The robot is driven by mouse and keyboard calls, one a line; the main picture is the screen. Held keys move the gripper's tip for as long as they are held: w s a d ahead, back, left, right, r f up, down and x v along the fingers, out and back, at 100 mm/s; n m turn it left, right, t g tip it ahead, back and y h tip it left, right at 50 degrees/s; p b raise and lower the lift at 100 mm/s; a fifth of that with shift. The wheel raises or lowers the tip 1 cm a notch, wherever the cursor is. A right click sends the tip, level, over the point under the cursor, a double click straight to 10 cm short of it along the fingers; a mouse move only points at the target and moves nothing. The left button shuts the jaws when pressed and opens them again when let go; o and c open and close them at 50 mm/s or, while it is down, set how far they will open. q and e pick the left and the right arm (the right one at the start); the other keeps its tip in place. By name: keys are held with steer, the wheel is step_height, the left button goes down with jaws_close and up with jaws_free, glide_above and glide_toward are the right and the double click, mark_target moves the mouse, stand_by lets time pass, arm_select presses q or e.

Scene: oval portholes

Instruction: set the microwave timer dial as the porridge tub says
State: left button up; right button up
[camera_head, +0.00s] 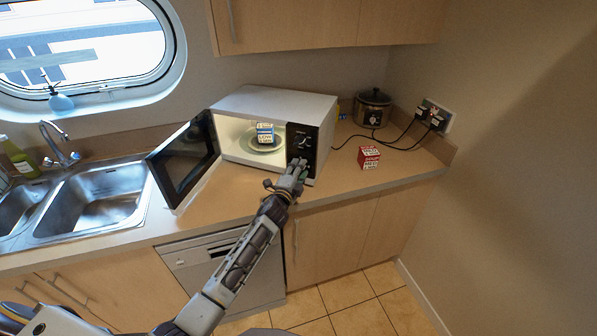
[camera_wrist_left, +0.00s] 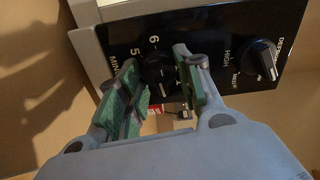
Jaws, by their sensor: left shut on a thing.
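The microwave (camera_head: 275,103) stands on the counter with its door (camera_head: 184,160) open to the left. Its black control panel (camera_head: 301,142) has two dials. My left gripper (camera_head: 298,165) is at the lower part of the panel. In the left wrist view its fingers (camera_wrist_left: 165,75) are shut on the timer dial (camera_wrist_left: 157,72), one on each side, near the numbers 5 and 6. The power dial (camera_wrist_left: 262,57) is clear of the fingers. A blue and white tub (camera_head: 265,133) sits inside on the turntable plate; I cannot make out its full label. My right gripper is not in view.
A red and white box (camera_head: 369,157) stands on the counter right of the microwave. A slow cooker (camera_head: 373,108) is behind it, its cable running to the wall socket (camera_head: 434,116). The sink (camera_head: 95,200) is at the left.

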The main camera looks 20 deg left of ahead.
arm_select(q)
steer(key=m, duration=0.5)
steer(key=shift+f+m, duration=0.1)
steer(key=shift+m, duration=0.2)
steer(key=m, duration=0.4)
steer(key=shift+f+m, duration=0.1)
steer(key=shift+m, duration=0.3)
steer(key=o, duration=1)
steer(key=s, duration=1.2)
steer(key=shift+a, duration=0.4)
